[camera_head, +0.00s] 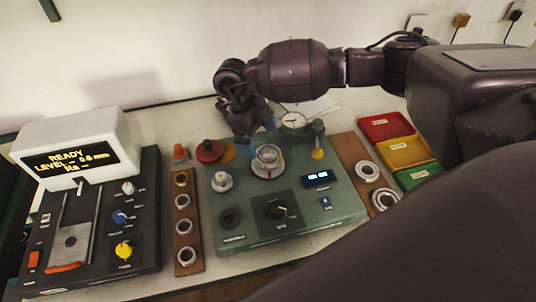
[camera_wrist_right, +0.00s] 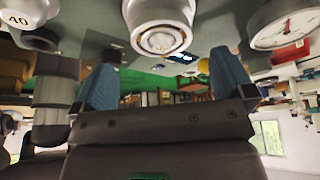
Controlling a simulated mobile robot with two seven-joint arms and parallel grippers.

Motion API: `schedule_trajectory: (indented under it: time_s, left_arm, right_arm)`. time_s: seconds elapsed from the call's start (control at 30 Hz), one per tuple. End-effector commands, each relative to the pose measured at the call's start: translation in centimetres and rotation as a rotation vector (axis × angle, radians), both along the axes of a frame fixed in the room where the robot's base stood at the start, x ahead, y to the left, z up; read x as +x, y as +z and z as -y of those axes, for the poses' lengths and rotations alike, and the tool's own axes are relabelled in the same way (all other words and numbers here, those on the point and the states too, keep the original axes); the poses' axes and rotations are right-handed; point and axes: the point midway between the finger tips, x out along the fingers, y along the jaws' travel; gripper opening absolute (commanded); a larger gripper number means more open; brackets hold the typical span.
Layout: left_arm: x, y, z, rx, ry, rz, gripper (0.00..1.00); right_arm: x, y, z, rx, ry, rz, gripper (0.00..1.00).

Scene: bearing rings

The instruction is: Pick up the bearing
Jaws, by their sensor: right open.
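A silvery bearing ring (camera_head: 267,155) sits on the round mount in the middle of the green tester (camera_head: 345,197). In the right wrist view, a round metal part that looks like this bearing (camera_wrist_right: 160,40) shows at the top centre, beyond the fingertips. My right gripper (camera_head: 257,136) is above and just behind the bearing, with its blue fingers pointing down. The fingers are apart in the right wrist view (camera_wrist_right: 165,78), with nothing held between them. I cannot tell exactly how far the fingertips are from the ring. My left gripper is out of view.
A dial gauge (camera_head: 293,122) stands close to the right of my right gripper, and a red knob (camera_head: 209,151) to its left. Wooden boards with rings (camera_head: 187,222) (camera_head: 367,170) flank the tester. Red, yellow and green trays (camera_head: 386,127) lie right; a black machine (camera_head: 110,215) stands left.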

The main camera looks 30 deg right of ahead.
Motion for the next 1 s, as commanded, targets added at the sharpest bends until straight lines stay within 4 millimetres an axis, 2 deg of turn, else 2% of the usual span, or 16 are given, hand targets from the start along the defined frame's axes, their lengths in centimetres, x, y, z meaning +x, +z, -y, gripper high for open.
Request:
schedule_trajectory:
  time_s: [0.3, 0.57, 0.67, 0.9, 1.0]
  left_arm:
    - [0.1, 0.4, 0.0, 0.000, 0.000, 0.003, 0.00]
    - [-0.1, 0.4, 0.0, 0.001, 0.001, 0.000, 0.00]
    - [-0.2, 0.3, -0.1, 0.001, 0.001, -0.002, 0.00]
    - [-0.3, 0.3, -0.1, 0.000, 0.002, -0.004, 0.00]
    - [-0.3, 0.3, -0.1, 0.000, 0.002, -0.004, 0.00]
  right_arm:
    - [-1.0, -3.9, 0.8, 0.000, -0.001, -0.003, 1.00]
    - [-1.1, -4.4, 0.9, 0.000, 0.001, 0.000, 1.00]
    - [-1.1, -4.4, 0.9, 0.000, 0.001, 0.000, 0.88]
    - [-1.1, -4.4, 0.9, 0.000, 0.001, 0.000, 0.51]
    - [-1.0, -4.3, 0.8, 0.000, 0.001, 0.000, 0.40]
